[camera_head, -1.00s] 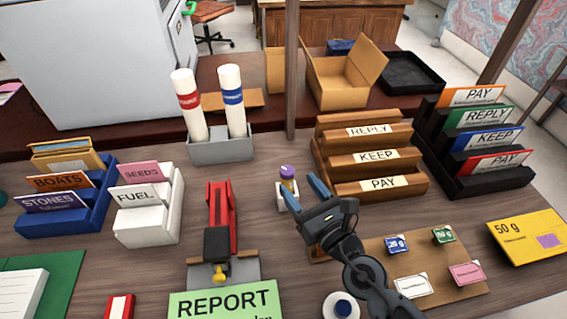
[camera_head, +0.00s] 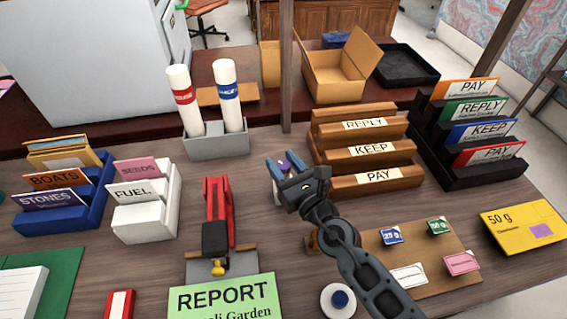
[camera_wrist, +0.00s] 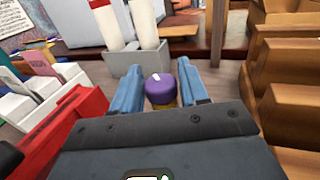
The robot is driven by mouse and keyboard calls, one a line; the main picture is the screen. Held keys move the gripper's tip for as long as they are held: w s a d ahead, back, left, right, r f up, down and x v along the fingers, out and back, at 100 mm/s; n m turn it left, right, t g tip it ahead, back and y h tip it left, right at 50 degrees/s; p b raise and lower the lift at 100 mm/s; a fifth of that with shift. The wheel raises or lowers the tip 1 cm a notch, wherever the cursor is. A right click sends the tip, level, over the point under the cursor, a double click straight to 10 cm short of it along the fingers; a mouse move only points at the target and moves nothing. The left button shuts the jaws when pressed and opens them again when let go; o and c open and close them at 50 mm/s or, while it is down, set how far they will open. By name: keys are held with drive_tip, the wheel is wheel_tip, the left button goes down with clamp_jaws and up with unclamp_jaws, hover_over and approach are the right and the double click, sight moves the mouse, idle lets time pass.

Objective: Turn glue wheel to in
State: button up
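The glue stick has a purple wheel (camera_wrist: 161,88) on top with a small white mark, and a yellowish part shows just below it. In the wrist view it stands between the two blue fingers of my gripper (camera_wrist: 161,90), with a gap visible beside the fingers. In the head view the purple wheel (camera_head: 282,166) is partly hidden by my gripper (camera_head: 283,168). The gripper is open around the wheel. Its white holder (camera_head: 277,193) is mostly hidden behind the gripper.
A red stapler (camera_head: 217,215) stands to the left. The wooden tiered rack (camera_head: 360,184) is close on the right. The grey holder (camera_head: 217,146) with two white tubes stands behind. A green REPORT sheet (camera_head: 225,299) lies in front.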

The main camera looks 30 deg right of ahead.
drive_tip(key=c, duration=0.6)
drive_tip(key=m+h+p, duration=0.1)
drive_tip(key=p, duration=0.2)
drive_tip(key=shift+w+r+h, duration=0.1)
drive_tip(key=shift+r+h, duration=0.2)
drive_tip(key=shift+r, duration=0.1)
drive_tip(key=shift+f+m+h, duration=0.15)
drive_tip(key=shift+m+h, duration=0.35)
drive_tip(key=shift+h, duration=0.25)
drive_tip(key=shift+f+m+h, duration=0.15)
drive_tip(key=shift+m+h, duration=0.35)
drive_tip(key=shift+h, duration=0.25)
drive_tip(key=o, duration=0.9)
drive_tip(key=shift+b+v, duration=0.55)
drive_tip(key=shift+v, duration=3.45)
drive_tip(key=shift+o, duration=0.3)
drive_tip(key=shift+r, duration=0.1)
